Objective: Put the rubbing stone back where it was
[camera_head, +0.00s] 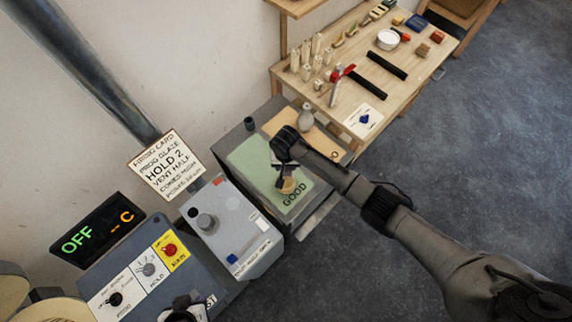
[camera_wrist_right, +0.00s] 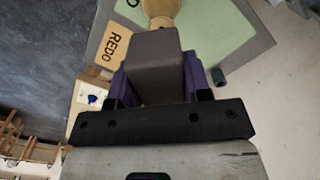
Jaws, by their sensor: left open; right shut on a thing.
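My right gripper (camera_head: 283,178) is over the green GOOD mat (camera_head: 250,157). In the right wrist view, its purple fingers (camera_wrist_right: 155,80) are shut on a grey-brown block (camera_wrist_right: 155,55), which looks like the rubbing stone. A tan rounded piece (camera_head: 288,186) shows at the gripper on the mat side, and also just beyond the block in the wrist view (camera_wrist_right: 160,9). I cannot tell whether block and piece touch. My left gripper (camera_head: 185,302) is open at the bottom edge of the head view, partly cut off, over the blue-grey control panel.
A tan REDO board (camera_wrist_right: 117,46) lies beside the mat, with a grey vase (camera_head: 306,118) near it. A small dark cylinder (camera_head: 249,123) stands at the back. A grey control box (camera_head: 232,228) stands left of the mat. The wooden table (camera_head: 345,95) behind holds tools and several pale pieces.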

